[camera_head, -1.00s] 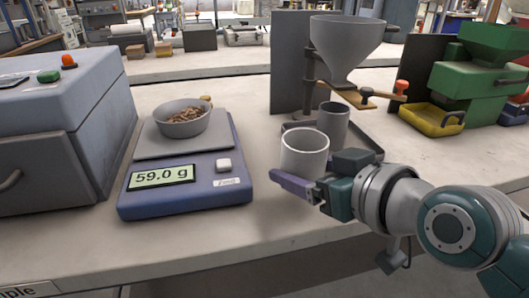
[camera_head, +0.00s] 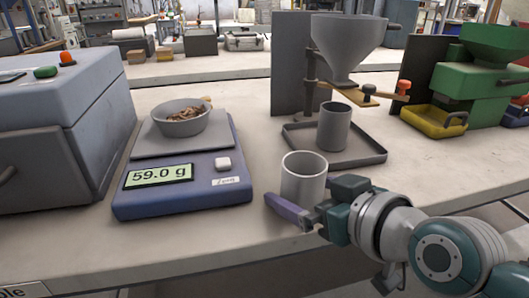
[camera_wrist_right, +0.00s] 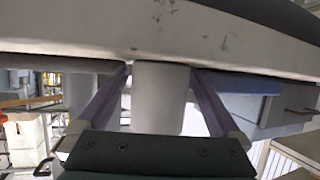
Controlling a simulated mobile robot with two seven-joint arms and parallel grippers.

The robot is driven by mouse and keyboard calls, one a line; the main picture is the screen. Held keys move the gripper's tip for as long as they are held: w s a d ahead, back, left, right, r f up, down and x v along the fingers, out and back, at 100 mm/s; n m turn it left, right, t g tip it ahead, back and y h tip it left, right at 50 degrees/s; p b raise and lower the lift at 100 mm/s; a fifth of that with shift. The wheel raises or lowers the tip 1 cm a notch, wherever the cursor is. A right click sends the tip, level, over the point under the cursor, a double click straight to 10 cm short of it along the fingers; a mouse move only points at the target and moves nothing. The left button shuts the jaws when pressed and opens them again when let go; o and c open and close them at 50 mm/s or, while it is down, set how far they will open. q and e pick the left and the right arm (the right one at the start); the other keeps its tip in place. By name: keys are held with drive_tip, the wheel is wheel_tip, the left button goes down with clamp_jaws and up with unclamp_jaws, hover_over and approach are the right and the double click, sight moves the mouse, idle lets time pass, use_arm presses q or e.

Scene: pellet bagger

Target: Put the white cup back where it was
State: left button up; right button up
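The white cup (camera_head: 303,180) stands upright near the front edge of the bench, right of the scale. My right gripper (camera_head: 300,190) is around it, one purple finger on the near left side and the other just showing on the right. In the right wrist view the cup (camera_wrist_right: 162,95) sits between the two fingers with narrow gaps beside it, so the gripper looks open. The cup's lower part is partly hidden by the near finger. My left gripper is not in view.
A blue scale (camera_head: 205,194) reading 59.0 g carries a bowl of pellets (camera_head: 182,118). A darker grey cup (camera_head: 333,127) stands on a tray (camera_head: 365,160) under the hopper (camera_head: 347,45). A yellow bin (camera_head: 434,120) is at the right.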

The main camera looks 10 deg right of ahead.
drive_tip(key=shift+s+r+p, duration=0.15)
drive_tip(key=shift+r+p, duration=0.1)
drive_tip(key=shift+p, duration=0.05)
drive_tip(key=s+d+g+h+p, duration=0.1)
drive_tip(key=s+g, duration=0.2)
drive_tip(key=s, duration=0.5)
drive_tip(key=s+d+r+m+g+h+p, duration=0.1)
drive_tip(key=s+d+g, duration=0.1)
drive_tip(key=s, duration=0.7)
drive_tip(key=s+d+r+g+h+p, duration=0.1)
drive_tip(key=s+g, duration=0.3)
drive_tip(key=s, duration=0.4)
drive_tip(key=shift+s+d+h, duration=0.35)
drive_tip(key=shift+d+h, duration=0.05)
drive_tip(key=shift+d, duration=0.2)
drive_tip(key=shift+r, duration=0.15)
